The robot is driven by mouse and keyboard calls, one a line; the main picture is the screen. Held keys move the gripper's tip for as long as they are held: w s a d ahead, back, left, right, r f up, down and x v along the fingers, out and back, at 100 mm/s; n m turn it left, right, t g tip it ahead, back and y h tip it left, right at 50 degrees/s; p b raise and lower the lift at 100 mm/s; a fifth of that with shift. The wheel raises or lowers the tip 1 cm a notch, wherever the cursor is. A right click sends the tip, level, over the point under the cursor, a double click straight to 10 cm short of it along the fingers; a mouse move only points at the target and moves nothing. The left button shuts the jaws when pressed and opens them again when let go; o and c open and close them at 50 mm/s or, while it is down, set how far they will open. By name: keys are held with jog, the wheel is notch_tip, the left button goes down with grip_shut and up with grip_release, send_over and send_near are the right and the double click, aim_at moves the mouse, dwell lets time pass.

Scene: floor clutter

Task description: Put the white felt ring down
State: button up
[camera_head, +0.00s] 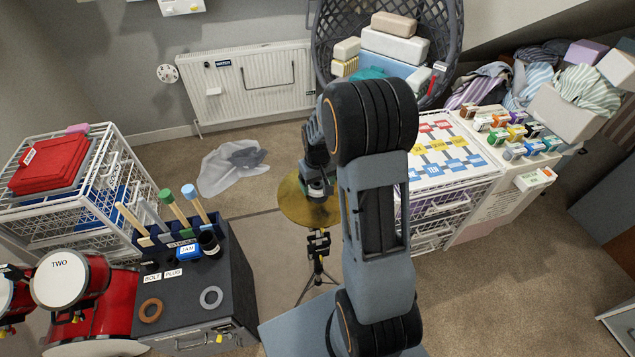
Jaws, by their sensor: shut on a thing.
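My gripper (316,187) is at the end of my arm, low over the brass cymbal (300,212), and points down. It is shut on a small pale thing, taken as the white felt ring, which my gripper mostly hides. I cannot tell whether it touches the cymbal or its stand. The cymbal sits on a black tripod stand (318,245). A light grey ring (211,297) and a brown ring (151,310) lie flat and apart on the dark cabinet top (185,288) at lower left.
Upright mallets and a JAM-labelled blue box (188,252) stand at the cabinet's back. Red drums (62,279) are at the left. A wire rack (120,170) and a white drawer unit (450,195) flank the cymbal. A clear bag (225,172) lies on the carpet.

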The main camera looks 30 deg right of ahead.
jog(key=shift+f, duration=0.15)
jog(key=o, duration=0.8)
jog(key=shift+o, duration=0.2)
notch_tip(320, 180, up, 12)
jog(key=s+a+r+t, duration=0.2)
jog(key=s+a, duration=0.2)
jog(key=s, duration=0.4)
jog(key=s+a+r+t, duration=0.1)
jog(key=s+a+r, duration=0.1)
jog(key=s+a, duration=0.3)
jog(key=shift+s+a+r+t, duration=0.3)
jog(key=shift+s+r+t, duration=0.1)
jog(key=shift+s, duration=1.05)
